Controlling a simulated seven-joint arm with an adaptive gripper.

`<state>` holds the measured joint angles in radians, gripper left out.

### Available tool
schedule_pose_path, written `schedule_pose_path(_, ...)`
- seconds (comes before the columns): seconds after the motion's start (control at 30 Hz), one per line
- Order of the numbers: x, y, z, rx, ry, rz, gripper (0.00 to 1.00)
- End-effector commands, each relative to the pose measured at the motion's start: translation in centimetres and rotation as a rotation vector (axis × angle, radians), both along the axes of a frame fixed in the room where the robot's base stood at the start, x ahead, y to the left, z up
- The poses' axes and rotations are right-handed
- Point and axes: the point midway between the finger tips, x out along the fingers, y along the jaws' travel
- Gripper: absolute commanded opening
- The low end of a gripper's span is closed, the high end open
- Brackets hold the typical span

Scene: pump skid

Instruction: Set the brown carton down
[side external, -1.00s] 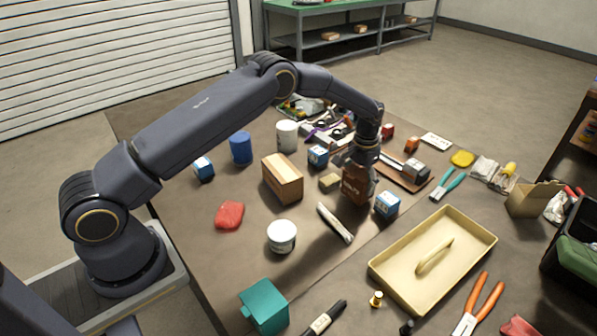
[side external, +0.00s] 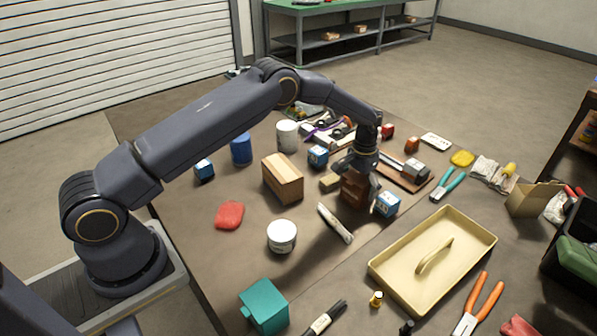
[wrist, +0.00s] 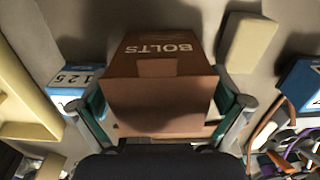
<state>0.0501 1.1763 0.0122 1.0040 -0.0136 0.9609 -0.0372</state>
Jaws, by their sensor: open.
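The brown carton (side external: 353,192), marked BOLTS, stands upright on the table in the side view, with its upper part partly hidden by my gripper (side external: 358,182). In the wrist view the carton (wrist: 165,62) fills the middle, between the two fingers of my gripper (wrist: 166,112). The fingers are spread on either side of the carton, with a narrow gap visible at the right finger. The contact at the left finger is hard to tell. The carton's base seems to rest on the table, but its underside is hidden.
A blue-and-white box (side external: 387,204) stands close to the carton's right, and a small tan block (side external: 330,183) to its left. A cream tray (side external: 390,262) is at front right.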

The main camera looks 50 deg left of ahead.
Motion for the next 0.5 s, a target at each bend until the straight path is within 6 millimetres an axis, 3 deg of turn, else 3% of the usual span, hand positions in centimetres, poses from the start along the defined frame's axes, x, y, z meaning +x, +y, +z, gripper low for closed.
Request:
schedule_pose_path(0.17,0.1,0.0,1.4,0.0,-0.003,0.0,1.0)
schedule_pose_path(0.5,0.1,0.0,8.8,0.0,-0.004,0.0,1.0)
